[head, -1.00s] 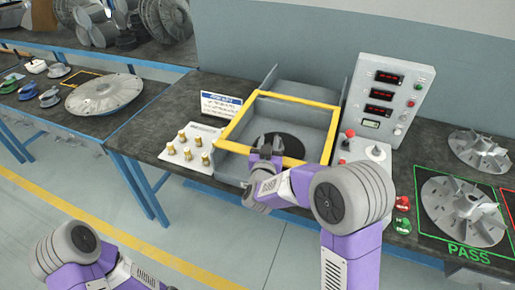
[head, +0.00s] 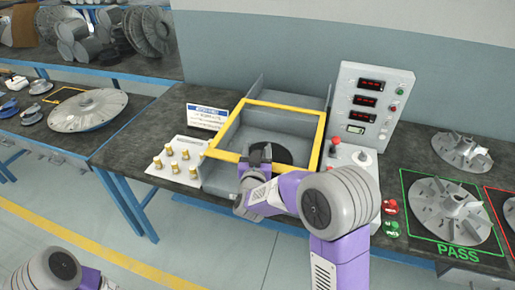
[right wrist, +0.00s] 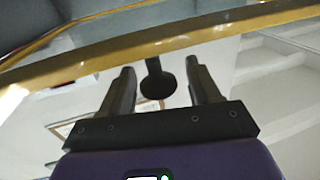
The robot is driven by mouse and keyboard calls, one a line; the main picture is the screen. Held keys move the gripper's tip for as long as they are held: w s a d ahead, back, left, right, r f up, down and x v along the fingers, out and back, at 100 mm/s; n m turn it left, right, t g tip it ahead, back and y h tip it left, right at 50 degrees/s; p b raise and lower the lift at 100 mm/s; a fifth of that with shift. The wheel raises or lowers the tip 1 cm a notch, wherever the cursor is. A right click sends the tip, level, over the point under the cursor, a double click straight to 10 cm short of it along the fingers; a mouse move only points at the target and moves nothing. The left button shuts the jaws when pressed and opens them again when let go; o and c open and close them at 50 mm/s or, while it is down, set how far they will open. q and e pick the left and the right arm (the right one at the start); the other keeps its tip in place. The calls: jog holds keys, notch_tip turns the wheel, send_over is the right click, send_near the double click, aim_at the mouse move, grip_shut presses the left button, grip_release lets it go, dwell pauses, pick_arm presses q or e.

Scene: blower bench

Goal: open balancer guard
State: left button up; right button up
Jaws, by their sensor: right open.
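The balancer guard is a yellow-edged frame with a clear panel (head: 322,130), lying over the grey box of the balancer (head: 222,172). A dark round disc (head: 283,154) shows inside the box. My right gripper (head: 258,153) is at the guard's front yellow bar, left of its middle. In the right wrist view its two fingers (right wrist: 160,85) are apart, pointing at the yellow bar (right wrist: 205,38). A dark knob (right wrist: 158,82) shows between the fingers; I cannot tell whether they touch it. My left arm shows at the lower left, with its gripper out of view.
Gold pegs on a white block (head: 180,160) and a sign (head: 206,116) are at left. Finned rotors (head: 445,210) lie on the right.

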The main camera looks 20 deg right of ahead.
jog(key=v, duration=0.6)
jog(key=shift+s+a+r+p, duration=0.15)
jog(key=shift+s+p, duration=0.25)
jog(key=shift+c, duration=0.2)
jog(key=shift+c, duration=1.1)
jog(key=d+r+n+g+y+p, duration=0.1)
jog(key=d+r+n+y+p, duration=0.1)
jog(key=n+p, duration=0.1)
jog(key=shift+d+r+p, duration=0.15)
jog(key=shift+d+p, duration=0.25)
jog(key=shift+p, duration=0.35)
jog(key=c, duration=0.7)
jog(key=s+d+n+g+y+p, duration=0.1)
jog(key=p, duration=0.1)
jog(key=s+d+r+n+y+p, duration=0.1)
jog(key=n+p, duration=0.1)
jog(key=s+d+r+n+g+y+p, duration=0.1)
jog(key=d+n+p, duration=0.1)
jog(key=shift+s+r+g+y, duration=0.15)
jog(key=shift+s+g+y, duration=0.05)
jog(key=shift+g+y, duration=0.1)
grip_shut()
jog(key=s+d+n+g+y+p, duration=0.2)
jog(key=s+d+n+g+p, duration=0.4)
jog(key=s, duration=0.4)
jog(key=a+b+x, duration=0.1)
jog(key=b+x, duration=0.5)
jog(key=x, duration=0.3)
jog(key=shift+w+t, duration=0.4)
